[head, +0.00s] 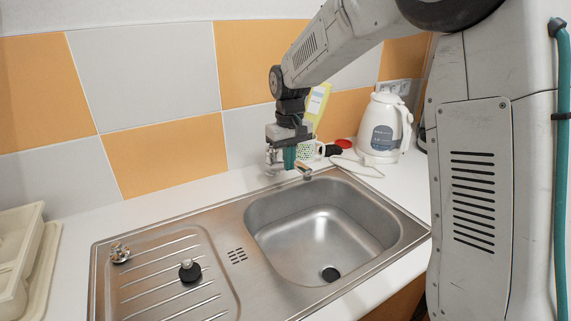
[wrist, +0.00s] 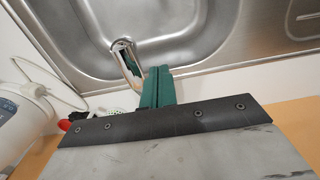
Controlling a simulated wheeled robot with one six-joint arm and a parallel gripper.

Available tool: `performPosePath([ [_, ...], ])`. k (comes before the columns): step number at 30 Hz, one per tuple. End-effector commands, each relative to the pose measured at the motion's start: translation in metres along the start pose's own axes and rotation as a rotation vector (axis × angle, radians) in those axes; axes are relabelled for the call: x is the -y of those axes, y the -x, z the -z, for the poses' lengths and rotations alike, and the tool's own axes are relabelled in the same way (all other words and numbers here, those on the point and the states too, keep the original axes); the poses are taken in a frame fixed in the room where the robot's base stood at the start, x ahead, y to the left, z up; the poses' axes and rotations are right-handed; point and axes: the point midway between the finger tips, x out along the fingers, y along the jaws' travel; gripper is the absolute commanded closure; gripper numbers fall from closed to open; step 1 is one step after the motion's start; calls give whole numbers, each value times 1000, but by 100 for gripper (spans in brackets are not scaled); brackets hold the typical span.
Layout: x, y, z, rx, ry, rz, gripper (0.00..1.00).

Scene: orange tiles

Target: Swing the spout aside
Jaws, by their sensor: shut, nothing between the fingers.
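The chrome spout (wrist: 127,62) reaches out over the sink bowl's edge in the wrist view. In the head view a part of the tap (head: 306,173) shows at the back rim of the sink, partly behind my gripper. My gripper (head: 289,160) points down beside the tap. Its green fingers (wrist: 158,88) are shut with nothing between them. In the wrist view they are just right of the spout, close to its side; I cannot tell if they touch it.
The steel sink (head: 245,205) has a drainboard at left with a black stopper (head: 190,271) and a small metal part (head: 120,252). A white kettle (head: 384,128), a dotted mug (head: 308,151) and a yellow box (head: 317,104) stand behind. A cream rack (head: 22,265) is at far left.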

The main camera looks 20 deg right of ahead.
Motion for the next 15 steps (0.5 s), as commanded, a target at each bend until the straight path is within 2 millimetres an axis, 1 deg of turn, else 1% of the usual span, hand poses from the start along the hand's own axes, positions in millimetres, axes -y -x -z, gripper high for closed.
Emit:
performPosePath([
  [3, 0, -11, 0, 3, 0, 0, 100],
  [6, 0, -18, 0, 1, 0, 0, 100],
  [15, 0, -20, 0, 0, 0, 0, 100],
])
